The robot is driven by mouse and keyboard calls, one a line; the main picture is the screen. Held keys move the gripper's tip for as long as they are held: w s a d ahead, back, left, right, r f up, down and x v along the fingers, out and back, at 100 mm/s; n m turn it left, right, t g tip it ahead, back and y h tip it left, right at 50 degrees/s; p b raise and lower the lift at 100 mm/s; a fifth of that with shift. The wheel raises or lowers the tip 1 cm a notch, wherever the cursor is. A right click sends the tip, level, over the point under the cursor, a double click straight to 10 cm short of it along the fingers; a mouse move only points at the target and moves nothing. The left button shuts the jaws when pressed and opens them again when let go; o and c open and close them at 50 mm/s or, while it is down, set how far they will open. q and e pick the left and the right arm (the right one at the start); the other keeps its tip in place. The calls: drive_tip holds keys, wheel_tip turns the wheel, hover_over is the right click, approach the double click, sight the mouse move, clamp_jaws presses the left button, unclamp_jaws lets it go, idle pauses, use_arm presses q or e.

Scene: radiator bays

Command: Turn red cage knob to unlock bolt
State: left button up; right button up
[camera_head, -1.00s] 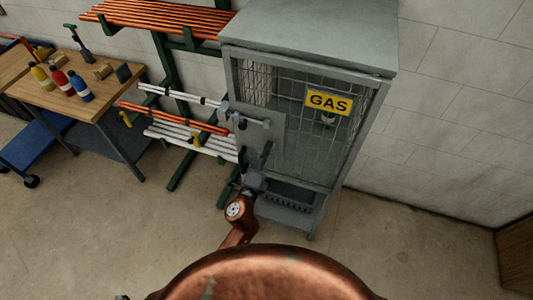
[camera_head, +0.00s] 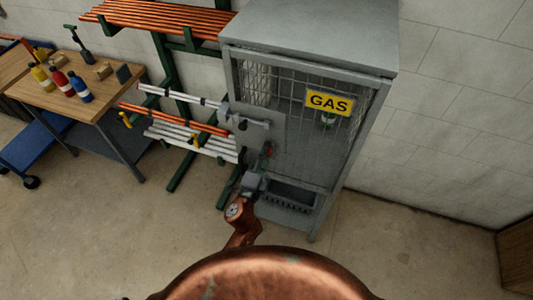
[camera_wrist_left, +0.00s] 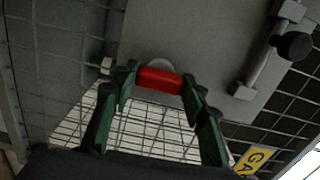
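The grey gas cage (camera_head: 310,170) stands in the middle of the head view, with a yellow GAS sign (camera_head: 328,103) on its mesh door. The red cage knob (camera_wrist_left: 160,79) sits at the lower edge of a grey plate (camera_wrist_left: 205,35); in the head view a small bit of red (camera_head: 268,150) shows there. The sliding bolt (camera_wrist_left: 265,60) with its black handle is on the same plate, upper right in the wrist view. My left gripper (camera_wrist_left: 159,82) has one green finger at each end of the knob, seemingly shut on it. My right gripper is out of view.
A pipe rack (camera_head: 180,115) with orange and white tubes stands left of the cage. A workbench (camera_head: 98,105) with several bottles is further left, by a blue cart (camera_head: 35,150).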

use_arm(q)
drive_tip(key=o, duration=0.5)
drive_tip(key=shift+c, duration=0.2)
drive_tip(key=v, duration=1.2)
